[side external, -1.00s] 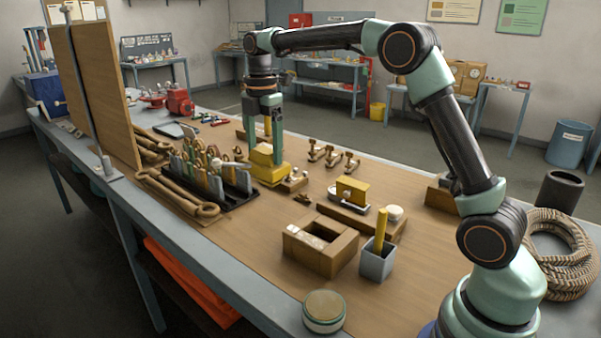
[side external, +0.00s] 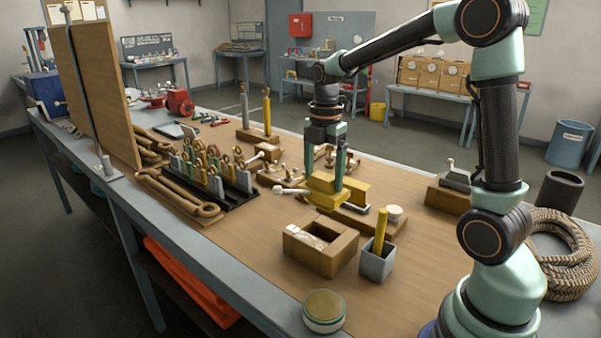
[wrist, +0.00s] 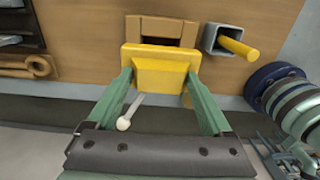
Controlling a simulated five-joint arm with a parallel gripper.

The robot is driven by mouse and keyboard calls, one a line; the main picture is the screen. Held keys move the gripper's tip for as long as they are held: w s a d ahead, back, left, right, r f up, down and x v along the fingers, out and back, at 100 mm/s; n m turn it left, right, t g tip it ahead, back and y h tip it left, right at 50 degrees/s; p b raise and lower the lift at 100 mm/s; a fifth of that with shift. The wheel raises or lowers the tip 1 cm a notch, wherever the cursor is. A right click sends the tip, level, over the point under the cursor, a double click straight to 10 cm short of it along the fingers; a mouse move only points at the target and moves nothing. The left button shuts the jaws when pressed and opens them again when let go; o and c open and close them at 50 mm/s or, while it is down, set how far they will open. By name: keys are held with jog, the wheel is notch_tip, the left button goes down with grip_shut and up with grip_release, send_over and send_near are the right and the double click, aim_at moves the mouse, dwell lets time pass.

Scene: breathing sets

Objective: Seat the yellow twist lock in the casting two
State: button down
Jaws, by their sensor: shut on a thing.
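My gripper (side external: 337,178) is shut on the yellow twist lock (side external: 322,188), a yellow block with a lever that ends in a pale knob. The lever points left in the side view. In the wrist view my gripper (wrist: 161,75) has one finger on each side of the twist lock (wrist: 160,66). A brown casting (side external: 337,262) with a square opening stands on the bench, nearer the side camera than the lock and apart from it. In the wrist view the casting (wrist: 186,33) lies just beyond the lock, which partly hides it. No number shows on it.
A grey holder (side external: 376,265) with a yellow rod stands close right of the casting. A brown board (side external: 382,226) lies behind, partly hidden by the lock. A black rack (side external: 222,195) is to the left. A round tin (side external: 324,312) sits near the front edge.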

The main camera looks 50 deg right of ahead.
aim_at(322, 196)
jog(key=shift+f, duration=0.1)
jog(key=shift+f, duration=2.75)
jog(key=shift+f, duration=2.05)
grip_release()
notch_tip(322, 196, up, 12)
jog(key=shift+r, duration=0.1)
jog(key=s+a+r+m+t, duration=0.2)
jog(key=s+a+m+t, duration=0.3)
jog(key=m, duration=1.3)
jog(key=s+a, duration=0.4)
jog(key=a, duration=0.1)
jog(key=shift+s+r+t, duration=0.25)
jog(key=shift+r+t, duration=0.05)
jog(key=shift+r, duration=0.1)
